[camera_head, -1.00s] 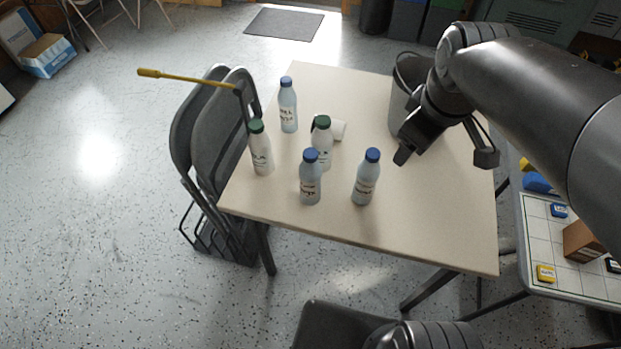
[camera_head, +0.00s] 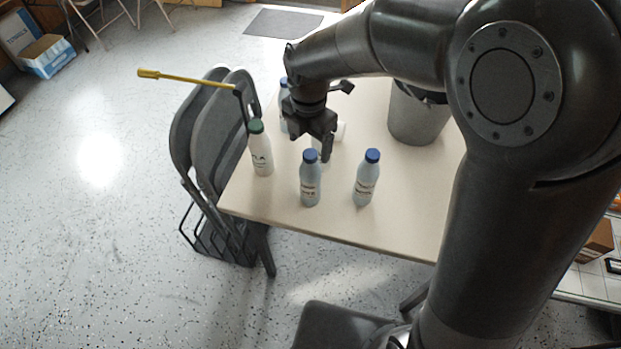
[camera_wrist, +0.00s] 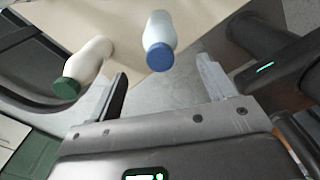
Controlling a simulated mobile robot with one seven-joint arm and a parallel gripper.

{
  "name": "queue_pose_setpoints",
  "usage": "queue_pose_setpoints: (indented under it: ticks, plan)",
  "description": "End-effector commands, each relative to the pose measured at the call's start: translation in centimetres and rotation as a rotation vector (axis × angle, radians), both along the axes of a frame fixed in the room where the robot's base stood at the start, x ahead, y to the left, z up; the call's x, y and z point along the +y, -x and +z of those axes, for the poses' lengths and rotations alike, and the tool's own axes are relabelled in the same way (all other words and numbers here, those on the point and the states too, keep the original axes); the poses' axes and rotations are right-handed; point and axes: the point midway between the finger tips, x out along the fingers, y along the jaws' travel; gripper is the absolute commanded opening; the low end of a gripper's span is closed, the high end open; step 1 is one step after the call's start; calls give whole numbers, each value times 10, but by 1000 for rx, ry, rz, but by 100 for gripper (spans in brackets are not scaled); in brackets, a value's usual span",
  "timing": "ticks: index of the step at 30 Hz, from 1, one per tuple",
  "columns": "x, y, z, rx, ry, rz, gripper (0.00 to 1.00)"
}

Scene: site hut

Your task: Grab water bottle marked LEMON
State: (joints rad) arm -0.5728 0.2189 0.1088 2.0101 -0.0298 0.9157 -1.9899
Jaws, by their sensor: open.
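Blue-capped bottles stand on the table (camera_head: 400,215): one at the front (camera_head: 310,188), one to its right (camera_head: 364,186), and one at the back left (camera_head: 284,112), mostly hidden by my arm. A green-capped white bottle (camera_head: 261,158) stands at the left edge. The other green-capped bottle is largely hidden behind my gripper (camera_head: 324,142). I cannot read LEMON on any label. In the wrist view, my open, empty gripper (camera_wrist: 162,75) has a blue-capped bottle (camera_wrist: 160,35) beyond and between its fingers. A green-capped bottle (camera_wrist: 90,62) is left of them.
A grey bucket (camera_head: 414,118) stands on the table to the right of my gripper. A white object (camera_head: 341,131) is partly hidden beside the gripper. Folded chairs (camera_head: 215,135) lean at the table's left side. The table front right of the bottles is clear.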

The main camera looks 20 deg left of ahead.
Motion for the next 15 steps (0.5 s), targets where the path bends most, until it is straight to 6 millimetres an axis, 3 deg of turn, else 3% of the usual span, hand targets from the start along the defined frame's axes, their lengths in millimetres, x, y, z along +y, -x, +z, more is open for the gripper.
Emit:
queue_pose_setpoints:
  ticks: [15]
  plan:
    - [-2,-2,-63,2,1,-4,76]
